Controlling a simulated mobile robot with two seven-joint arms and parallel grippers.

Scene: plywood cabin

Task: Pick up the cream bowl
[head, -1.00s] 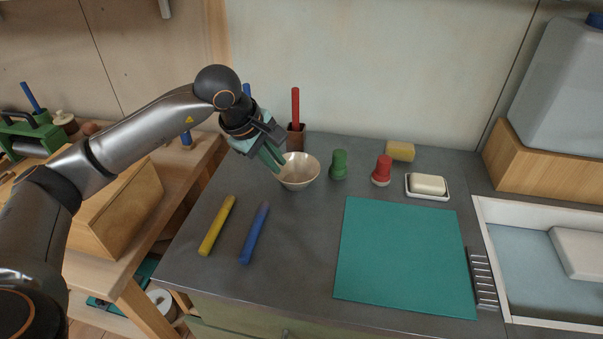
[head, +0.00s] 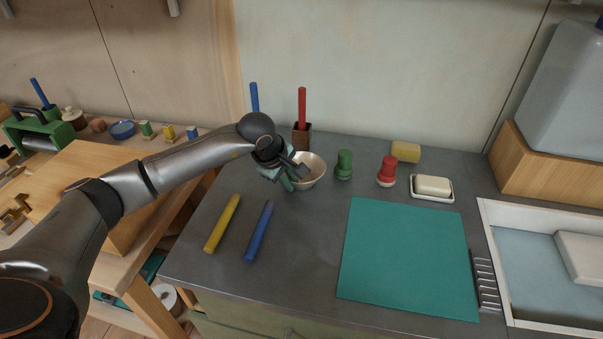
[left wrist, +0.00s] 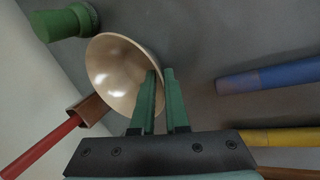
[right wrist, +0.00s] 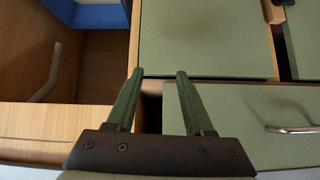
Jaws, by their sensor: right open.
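The cream bowl (head: 312,174) stands on the dark grey worktop (head: 300,268), and its inside fills the middle left of the left wrist view (left wrist: 115,72). My left gripper (head: 290,184) is at the bowl's near left side in the head view. In the left wrist view its green fingers (left wrist: 162,75) straddle the bowl's rim, one inside and one outside. They are close together; whether they press on the wall is not clear. My right gripper (right wrist: 160,73) is open and empty in front of green cabinet fronts.
A red stick in a brown holder (head: 302,135) stands just behind the bowl. A green stopper (head: 344,165) and a red one (head: 387,172) stand to its right. Yellow (head: 223,223) and blue (head: 259,231) sticks lie in front. A teal mat (head: 407,262) lies right.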

